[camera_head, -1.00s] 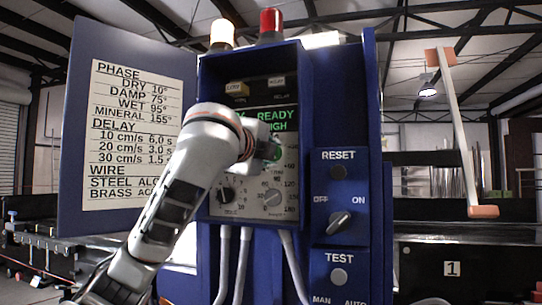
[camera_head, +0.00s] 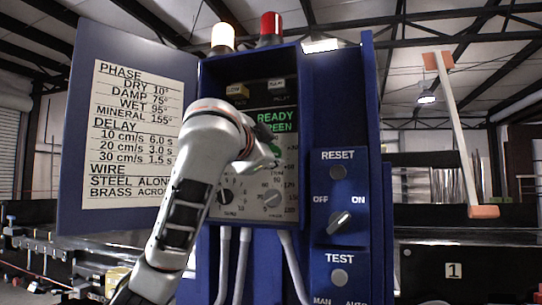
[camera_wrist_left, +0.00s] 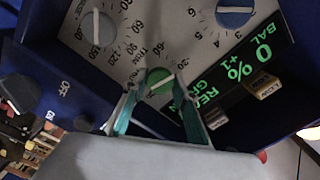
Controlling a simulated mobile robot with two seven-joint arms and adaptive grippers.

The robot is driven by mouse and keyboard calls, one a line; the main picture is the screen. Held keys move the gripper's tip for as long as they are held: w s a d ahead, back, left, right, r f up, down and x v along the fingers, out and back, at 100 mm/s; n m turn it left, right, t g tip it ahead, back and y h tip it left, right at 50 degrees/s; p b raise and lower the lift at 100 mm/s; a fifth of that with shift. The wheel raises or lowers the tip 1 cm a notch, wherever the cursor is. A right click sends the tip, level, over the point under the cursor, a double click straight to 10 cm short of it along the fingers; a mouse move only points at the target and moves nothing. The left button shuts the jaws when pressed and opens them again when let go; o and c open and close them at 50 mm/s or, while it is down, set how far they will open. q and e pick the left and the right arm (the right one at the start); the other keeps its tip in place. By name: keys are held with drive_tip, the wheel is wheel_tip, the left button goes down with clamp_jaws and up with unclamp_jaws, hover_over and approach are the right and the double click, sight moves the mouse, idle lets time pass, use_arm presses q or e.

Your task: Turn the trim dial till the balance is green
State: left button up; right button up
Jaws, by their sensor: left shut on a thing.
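The trim dial (camera_wrist_left: 160,82) is a round green knob with a pale pointer line, under the "TRIM" lettering in the left wrist view. My left gripper (camera_head: 270,150) is at the panel and hides the dial in the head view. In the left wrist view its teal fingers (camera_wrist_left: 158,98) are shut on the dial, one on each side. The display (camera_head: 272,121) shows green "READY" and, partly covered, "REEN" below. In the left wrist view the display (camera_wrist_left: 243,72) shows "BAL" and a percent figure. My right gripper is not in view.
A dark dial (camera_head: 226,196) and a grey dial (camera_head: 272,198) sit below. On the right are the RESET button (camera_head: 338,172), OFF/ON switch (camera_head: 340,223) and TEST button (camera_head: 339,276). The open cabinet door (camera_head: 82,190) with a printed chart stands left.

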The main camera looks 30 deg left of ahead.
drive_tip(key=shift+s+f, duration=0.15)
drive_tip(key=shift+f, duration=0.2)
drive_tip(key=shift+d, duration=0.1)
use_arm(q)
drive_tip(key=o, duration=1.1)
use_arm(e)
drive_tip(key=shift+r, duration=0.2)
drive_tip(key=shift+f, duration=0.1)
use_arm(q)
drive_tip(key=v, duration=1.2)
drive_tip(key=shift+f, duration=0.1)
